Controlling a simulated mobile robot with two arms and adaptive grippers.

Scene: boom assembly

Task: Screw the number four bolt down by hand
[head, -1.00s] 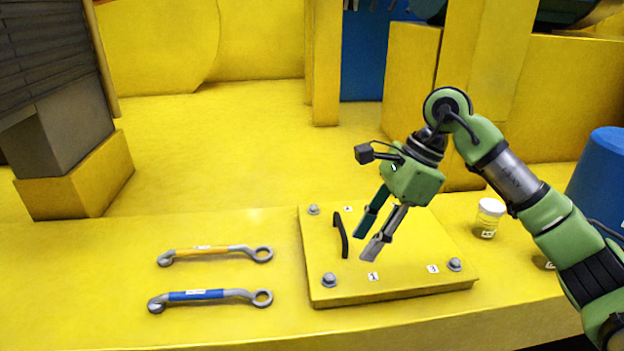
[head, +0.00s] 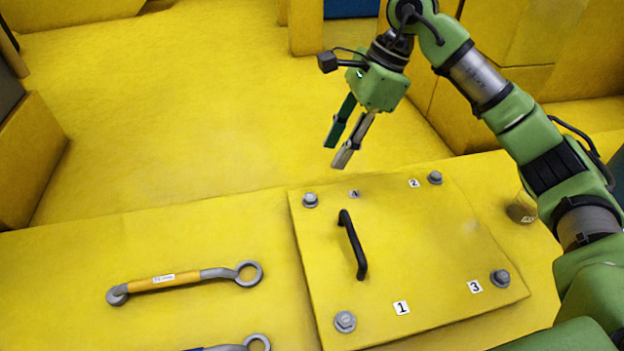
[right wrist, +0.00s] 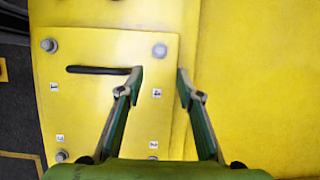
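The number four bolt (head: 311,200) is a grey hex-headed bolt at the far left corner of the yellow panel (head: 430,240), beside the label 4 (head: 354,194). The bolt also shows in the right wrist view (right wrist: 159,50), just beyond the fingertips. My right gripper (head: 336,153) is open and empty, pointing down above the panel's far side. In the right wrist view its fingers (right wrist: 160,71) are spread on either side of the bolt's line, apart from the bolt. How far the bolt is screwed in is hard to tell. My left gripper is not in view.
A black handle (head: 352,245) stands on the panel. Bolts one (head: 345,321), two (head: 435,177) and three (head: 500,278) sit at the other corners. An orange-handled wrench (head: 185,280) and a blue-handled one (head: 235,346) lie left. A jar (head: 521,207) stands right.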

